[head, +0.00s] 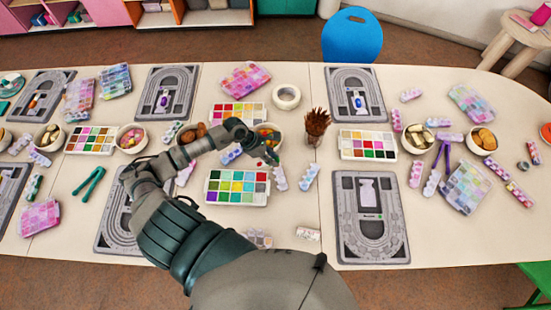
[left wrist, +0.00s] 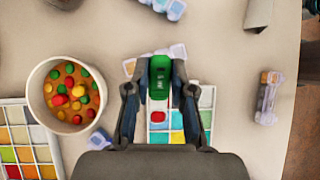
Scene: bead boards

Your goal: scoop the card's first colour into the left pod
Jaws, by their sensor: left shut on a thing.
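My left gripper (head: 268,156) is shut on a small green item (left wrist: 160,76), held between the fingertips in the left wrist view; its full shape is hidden. A red spot (left wrist: 157,116) shows just below it; I cannot tell whether it is held or lies lower. A pale pod (head: 280,178) lies close beneath the gripper, with another pod (head: 308,178) to its right. A white bowl (left wrist: 31,93) of red, green, yellow and orange pieces is beside the gripper, partly behind it in the head view. I cannot make out the card. My right gripper is not in view.
A white tray of coloured compartments (head: 237,204) lies just left of the pods, another (head: 237,103) behind it. A cup of brown sticks (head: 316,126) stands to the right of the bowl. Grey bead boards (head: 343,215) lie around. Bare table (head: 300,210) shows in front of the pods.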

